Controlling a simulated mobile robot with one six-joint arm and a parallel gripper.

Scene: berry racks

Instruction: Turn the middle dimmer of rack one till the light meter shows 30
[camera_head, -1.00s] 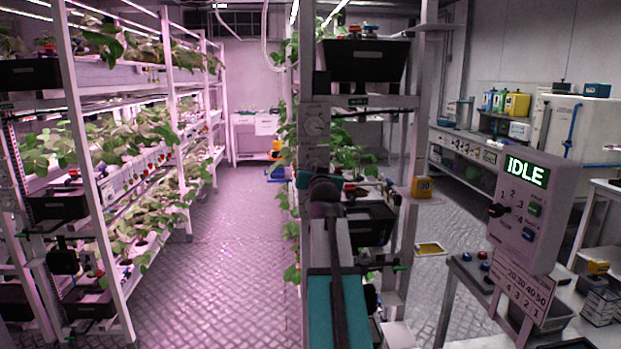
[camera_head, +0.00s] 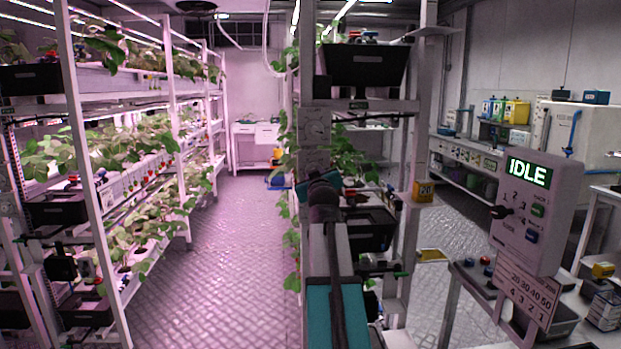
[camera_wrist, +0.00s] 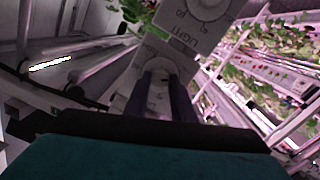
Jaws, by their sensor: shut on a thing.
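In the wrist view my gripper (camera_wrist: 163,80) has its two dark fingers around a round pale knob (camera_wrist: 160,70) on a white panel (camera_wrist: 135,98), and it is shut on it. In the head view the pale dial panel (camera_head: 314,127) is on the rack post, above my wrist; my arm hides the gripped knob there. A yellow box (camera_head: 422,190) with a small dark display is on the right post; its digits are too small to read surely.
A planted rack (camera_head: 85,140) stands on the left beside an open aisle (camera_head: 225,240). Black trays (camera_head: 366,65) jut from the near rack. A grey control box (camera_head: 537,213) showing IDLE stands at the right, near a bench.

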